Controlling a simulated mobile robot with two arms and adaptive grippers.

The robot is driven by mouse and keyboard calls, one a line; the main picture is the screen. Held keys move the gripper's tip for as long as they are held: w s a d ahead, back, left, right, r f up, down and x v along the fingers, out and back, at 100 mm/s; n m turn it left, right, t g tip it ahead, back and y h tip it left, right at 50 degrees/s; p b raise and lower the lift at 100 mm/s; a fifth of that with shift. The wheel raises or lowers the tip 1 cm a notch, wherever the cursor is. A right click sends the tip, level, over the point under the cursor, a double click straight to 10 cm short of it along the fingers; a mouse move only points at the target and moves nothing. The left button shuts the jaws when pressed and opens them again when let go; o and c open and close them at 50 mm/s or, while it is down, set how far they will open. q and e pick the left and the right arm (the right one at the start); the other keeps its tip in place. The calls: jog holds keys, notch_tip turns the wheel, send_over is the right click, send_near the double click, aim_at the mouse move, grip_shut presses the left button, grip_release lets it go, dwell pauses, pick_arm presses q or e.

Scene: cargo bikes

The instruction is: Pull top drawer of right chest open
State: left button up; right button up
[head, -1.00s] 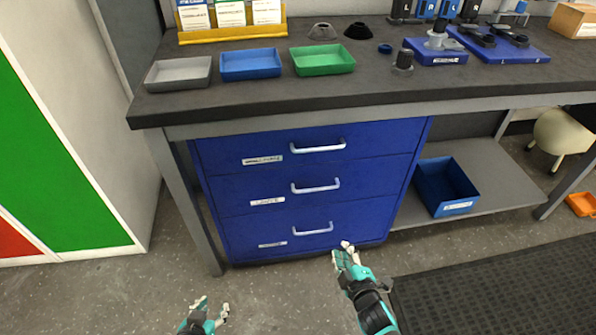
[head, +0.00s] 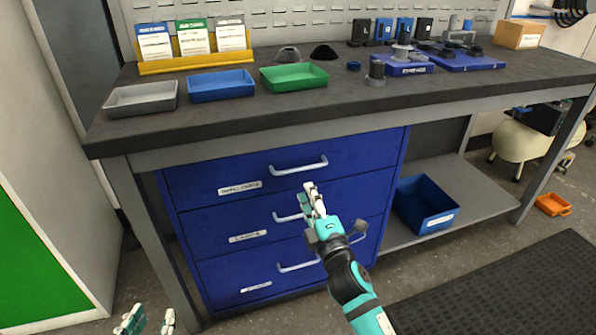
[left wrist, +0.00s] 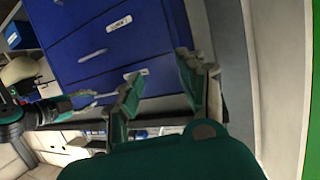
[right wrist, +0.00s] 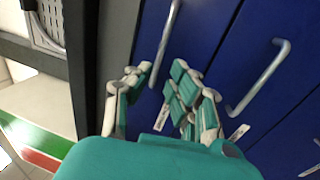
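A blue three-drawer chest (head: 382,160) stands under the workbench, the only chest in the head view. All its drawers look shut. The top drawer (head: 225,172) has a pale bar handle (head: 298,167), which also shows in the right wrist view (right wrist: 168,42). My right gripper (head: 314,200) is open and empty in front of the chest, just below the top handle in the head view, and covers part of the middle handle (head: 287,217). Its fingers (right wrist: 155,92) are apart from the top handle. My left gripper (head: 146,321) is open and empty, low at the chest's left; its fingers show in the left wrist view (left wrist: 165,88).
The worktop edge (head: 250,128) overhangs the chest. A bench leg (head: 155,240) stands at the chest's left. A blue bin (head: 425,205) sits on the lower shelf at right. Grey, blue and green trays lie on top. A dark mat (head: 500,290) covers the floor at right.

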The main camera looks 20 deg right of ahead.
aim_at(298, 170)
jog(key=w, duration=0.2)
jog(key=w+r, duration=0.1)
jog(key=w, duration=0.2)
jog(key=w+b, duration=0.1)
jog(key=w, duration=0.1)
jog(key=shift+w+a+r, duration=0.1)
jog(key=shift+w+r, duration=0.05)
jog(key=shift+w, duration=0.15)
pick_arm(q)
jog(key=shift+w+d+r+t+h, duration=0.15)
jog(key=shift+w+d+r+t, duration=0.1)
jog(key=shift+r+t, duration=0.5)
jog(key=shift+w+d+r+t+h, duration=0.2)
jog(key=shift+r+t, duration=0.25)
jog(key=shift+r, duration=0.55)
jog(key=shift+w+d+r+t+h, duration=0.15)
jog(key=shift+w+r+t, duration=0.1)
jog(key=shift+r+t, duration=0.5)
pick_arm(e)
jog(key=shift+w+r, duration=0.15)
jog(key=shift+w, duration=0.35)
pick_arm(q)
jog(key=shift+r, duration=0.1)
jog(key=shift+g, duration=0.25)
pick_arm(e)
grip_shut()
